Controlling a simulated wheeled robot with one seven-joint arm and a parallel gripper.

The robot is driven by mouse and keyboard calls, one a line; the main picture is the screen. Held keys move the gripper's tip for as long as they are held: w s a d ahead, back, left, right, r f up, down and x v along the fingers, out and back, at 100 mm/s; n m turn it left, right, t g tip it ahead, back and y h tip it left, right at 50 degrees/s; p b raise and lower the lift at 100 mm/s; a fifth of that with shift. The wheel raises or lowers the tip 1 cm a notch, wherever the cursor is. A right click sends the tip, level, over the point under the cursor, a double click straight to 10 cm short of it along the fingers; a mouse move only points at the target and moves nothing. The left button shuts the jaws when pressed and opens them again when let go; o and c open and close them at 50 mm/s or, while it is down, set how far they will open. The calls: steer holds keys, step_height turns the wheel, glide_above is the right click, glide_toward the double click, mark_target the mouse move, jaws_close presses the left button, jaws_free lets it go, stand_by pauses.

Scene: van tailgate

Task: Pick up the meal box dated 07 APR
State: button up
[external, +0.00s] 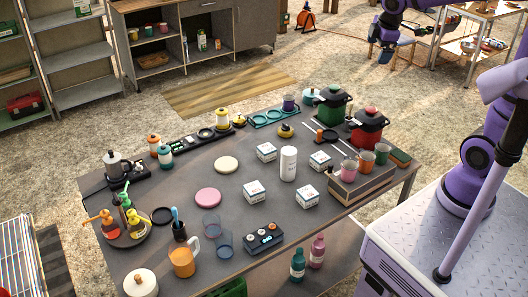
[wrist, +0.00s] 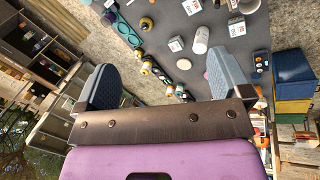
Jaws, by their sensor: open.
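Several small white meal boxes with printed labels stand on the dark table. In the external view they are a back-left box (external: 266,152), a back-right box (external: 319,161), a front-left box (external: 255,192) and a front-right box (external: 306,197). Their dates are too small to read, so I cannot tell which is 07 APR. The wrist view shows one box (wrist: 175,44) left of the white bottle and another box (wrist: 236,29) right of it. My gripper (wrist: 162,62) is open and empty, its fingers wide apart, away from the boxes. I cannot make out its fingers in the external view.
A white bottle (external: 288,165) stands upright among the boxes. A black device with knobs (external: 262,238) is in front. A pink disc (external: 208,197) lies to the left.

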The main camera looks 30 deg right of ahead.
steer(key=w+a+f+n+g, duration=0.1)
steer(key=w+a+f+n, duration=0.5)
steer(key=w, duration=0.4)
steer(key=n+g+y, duration=0.1)
steer(key=n+g, duration=0.1)
steer(key=n, duration=1.5)
glide_above(266, 148)
steer(key=d, duration=0.1)
step_height(266, 148, down, 30)
steer(key=shift+s+r, duration=0.1)
step_height(266, 148, down, 5)
steer(key=shift+r, duration=0.1)
steer(key=shift+a+f, duration=0.2)
steer(key=shift+f, duration=1.15)
steer(key=shift+a+f, duration=0.2)
steer(key=shift+f, duration=1.15)
steer(key=shift+c, duration=0.4)
steer(key=c, duration=1)
